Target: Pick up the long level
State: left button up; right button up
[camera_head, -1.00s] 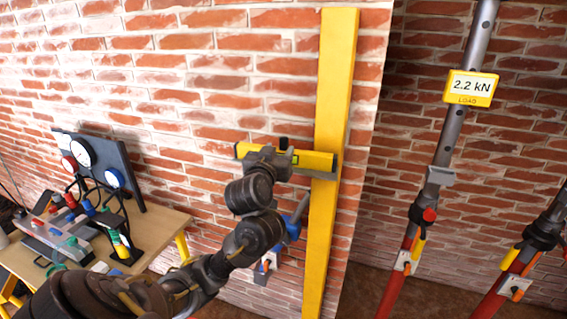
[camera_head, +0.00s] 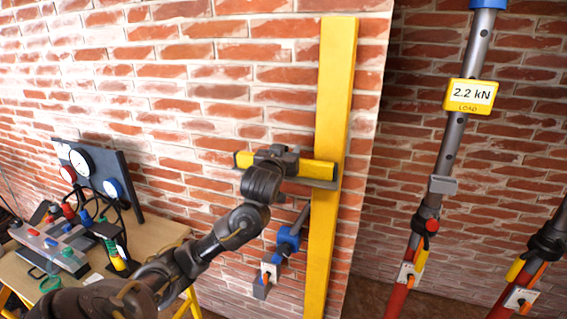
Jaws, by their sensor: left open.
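The long level (camera_head: 318,169) is a yellow bar with dark ends. It lies level on a thin grey ledge by the yellow post, in front of the brick wall. My left gripper (camera_head: 280,153) is at the level's middle, and its dark body hides part of the bar. The jaws count as open; the fingertips are hard to make out, and I cannot tell whether they touch the level. My right gripper is not in view.
A tall yellow post (camera_head: 327,230) stands against the wall. A blue clamp-like tool (camera_head: 288,240) hangs below the level. A workbench (camera_head: 158,234) with gauges is at left. Grey and red props, one with a 2.2 kN display (camera_head: 470,95), stand at right.

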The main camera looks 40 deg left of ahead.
pick_arm(q)
jog(key=shift+w, duration=0.15)
grip_shut()
jog(key=shift+r, duration=0.1)
dwell(0.3)
jog(key=shift+r, duration=0.5)
jog(key=s+d+r+b, duration=0.9)
jog(key=d+r+b, duration=0.1)
jog(key=r+b, duration=0.1)
jog(key=shift+d+r+b, duration=0.4)
jog(key=shift+b, duration=0.05)
